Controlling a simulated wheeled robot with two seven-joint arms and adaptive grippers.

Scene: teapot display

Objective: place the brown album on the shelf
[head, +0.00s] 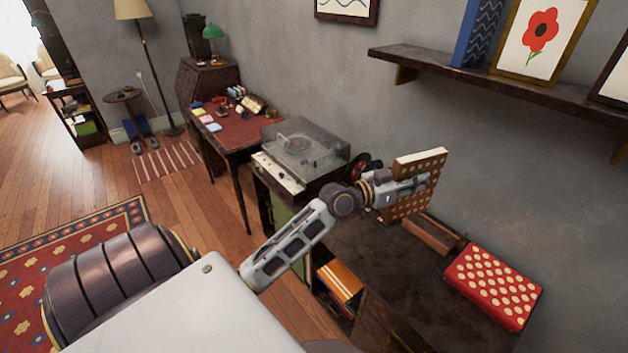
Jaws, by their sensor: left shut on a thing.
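My left gripper (412,187) is shut on the brown album (402,206), a book-like thing with pale dots on its cover and a cream edge on top. The gripper holds it up over the dark cabinet top, and its fingers hide part of the cover. The shelf (425,62) is a dark wooden board on the grey wall at the upper right, higher up than the album and apart from it. My right gripper is not in view.
On the shelf stand a blue patterned album (476,32), a framed red flower picture (537,36) and another frame at the right edge. A red dotted album (493,287) lies on the cabinet top (385,255). A turntable (300,148) stands left of my gripper.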

